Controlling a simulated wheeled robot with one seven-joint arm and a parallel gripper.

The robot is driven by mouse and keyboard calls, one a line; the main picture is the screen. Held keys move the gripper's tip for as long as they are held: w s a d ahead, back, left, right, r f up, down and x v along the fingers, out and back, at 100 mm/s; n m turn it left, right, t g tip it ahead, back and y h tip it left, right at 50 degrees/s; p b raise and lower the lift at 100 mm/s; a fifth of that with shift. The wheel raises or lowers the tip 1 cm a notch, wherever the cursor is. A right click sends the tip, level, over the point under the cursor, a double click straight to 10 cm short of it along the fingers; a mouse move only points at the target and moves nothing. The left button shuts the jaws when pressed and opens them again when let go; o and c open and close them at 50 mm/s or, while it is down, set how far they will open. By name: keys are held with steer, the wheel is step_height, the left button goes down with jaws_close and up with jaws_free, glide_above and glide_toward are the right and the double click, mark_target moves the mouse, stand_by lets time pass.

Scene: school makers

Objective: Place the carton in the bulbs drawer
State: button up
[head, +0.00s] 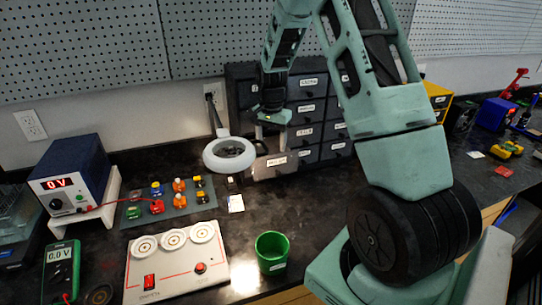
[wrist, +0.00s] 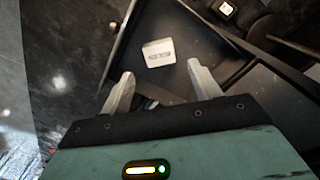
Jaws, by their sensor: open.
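A small white carton (wrist: 158,52) with a grey mark lies inside a dark open drawer (wrist: 182,22) in the wrist view. The pulled-out drawer (head: 276,165) juts from the bottom of the dark cabinet in the head view, with a white label on its front too small to read. My gripper (head: 271,137) is over this drawer, fingers pointing down. In the wrist view my gripper (wrist: 156,74) is open, its fingers apart and clear of the carton. The carton cannot be made out in the head view.
The dark drawer cabinet (head: 308,108) stands against the wall. A ring magnifier lamp (head: 229,153) stands close left of the open drawer. A green cup (head: 271,252), a switch panel (head: 177,265) and a mat of small parts (head: 168,204) occupy the front left bench.

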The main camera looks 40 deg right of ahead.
step_height(320, 180, up, 6)
steer(key=shift+b, duration=0.4)
stand_by(0.5)
